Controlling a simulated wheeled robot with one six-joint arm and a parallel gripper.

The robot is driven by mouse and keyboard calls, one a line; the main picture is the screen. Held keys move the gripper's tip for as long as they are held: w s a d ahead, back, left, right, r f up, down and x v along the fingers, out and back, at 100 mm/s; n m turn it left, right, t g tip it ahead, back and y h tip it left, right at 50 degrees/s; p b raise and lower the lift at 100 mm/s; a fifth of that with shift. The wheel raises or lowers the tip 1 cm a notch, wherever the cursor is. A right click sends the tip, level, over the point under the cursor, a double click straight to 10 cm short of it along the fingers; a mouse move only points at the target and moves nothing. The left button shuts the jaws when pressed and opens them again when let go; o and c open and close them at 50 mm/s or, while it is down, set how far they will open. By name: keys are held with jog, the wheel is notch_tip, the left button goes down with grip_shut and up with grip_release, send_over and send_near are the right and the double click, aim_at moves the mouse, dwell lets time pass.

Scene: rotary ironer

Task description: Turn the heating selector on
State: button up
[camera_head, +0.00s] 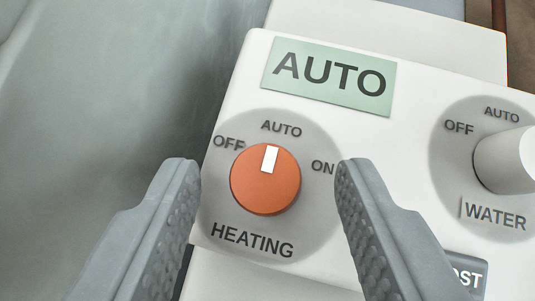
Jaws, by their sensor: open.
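The heating selector (265,187) is an orange round knob with a white pointer mark. It sits on a grey disc labelled OFF, AUTO, ON and HEATING. Its white mark points up toward AUTO. My gripper (262,172) is open, one grey finger to the left of the knob and one to the right. There is a gap between each finger and the knob in the picture. The right fingertip lies just below the ON label. How far the fingertips are from the panel in depth I cannot tell.
A green AUTO plate (329,77) is above the heating selector on the white panel (405,140). A white WATER knob (505,160) sticks out at the right. A dark label ending in "ST" (468,275) is partly hidden by my right finger. A grey surface (95,110) fills the left.

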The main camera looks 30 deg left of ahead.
jog(key=shift+w+a+r, duration=0.1)
jog(key=shift+r, duration=0.05)
jog(key=c, duration=1)
jog(key=shift+m+t+h, duration=0.3)
jog(key=shift+m+t, duration=0.1)
jog(key=shift+a+m+t+h, duration=0.1)
jog(key=shift+m+t+h, duration=0.7)
jog(key=shift+m+h, duration=0.5)
jog(key=shift+a+m+t+h, duration=0.1)
jog(key=shift+m+t+h, duration=0.75)
jog(key=shift+m, duration=0.75)
jog(key=shift+h, duration=0.35)
jog(key=o, duration=1)
